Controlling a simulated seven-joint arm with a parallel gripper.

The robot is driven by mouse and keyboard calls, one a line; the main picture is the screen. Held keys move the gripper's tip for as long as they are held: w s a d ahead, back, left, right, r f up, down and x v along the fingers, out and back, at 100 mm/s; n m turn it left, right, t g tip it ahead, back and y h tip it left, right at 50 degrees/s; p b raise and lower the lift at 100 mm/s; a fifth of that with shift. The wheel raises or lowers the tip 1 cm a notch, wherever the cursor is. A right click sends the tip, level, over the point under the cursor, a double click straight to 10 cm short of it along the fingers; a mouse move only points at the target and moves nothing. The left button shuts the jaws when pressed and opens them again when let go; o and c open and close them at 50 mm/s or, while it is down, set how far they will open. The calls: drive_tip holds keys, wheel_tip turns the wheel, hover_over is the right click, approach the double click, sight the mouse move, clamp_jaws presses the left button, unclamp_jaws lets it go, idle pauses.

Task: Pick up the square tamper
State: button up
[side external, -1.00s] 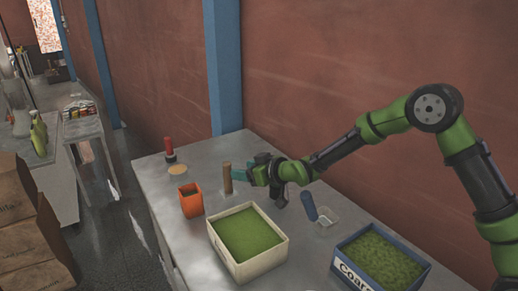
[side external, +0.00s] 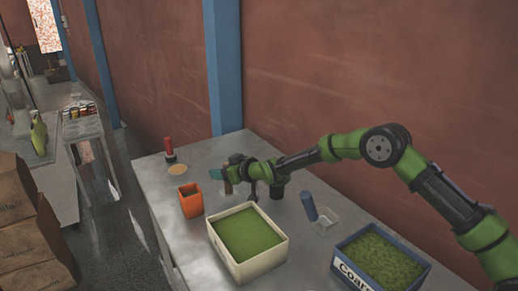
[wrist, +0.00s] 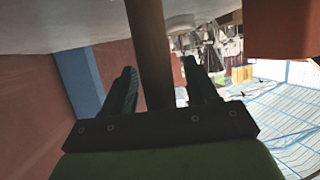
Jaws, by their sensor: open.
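A tamper with a brown wooden handle (side external: 228,187) stands upright on the metal table, partly hidden by my gripper (side external: 221,176) in the side view. Its base shape cannot be made out. In the wrist view the brown handle (wrist: 150,50) runs between the two dark fingers of my open gripper (wrist: 159,66), with gaps showing on both sides. A second tool with a red handle and dark base (side external: 169,149) stands further back on the table.
An orange square container (side external: 190,201) stands near the handle. A cream bin (side external: 273,262) of green powder is in front, and a blue bin (side external: 348,262) of coarse green material is to the right. A blue cylindrical tool (side external: 309,206) and a small clear tray (side external: 327,217) lie between. A wall (side external: 330,70) runs behind.

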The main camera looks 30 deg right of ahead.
drive_tip(key=shift+c, duration=0.5)
drive_tip(key=c, duration=0.9)
wheel_tip(320, 180, up, 9)
drive_tip(key=a+r, duration=0.2)
drive_tip(key=a, duration=0.2)
drive_tip(key=a+r, duration=0.1)
drive_tip(key=a, duration=0.3)
drive_tip(key=s+a+r, duration=0.1)
drive_tip(key=a+r, duration=0.1)
drive_tip(key=a, duration=0.3)
drive_tip(key=shift+s+r, duration=0.1)
drive_tip(key=shift+r, duration=0.25)
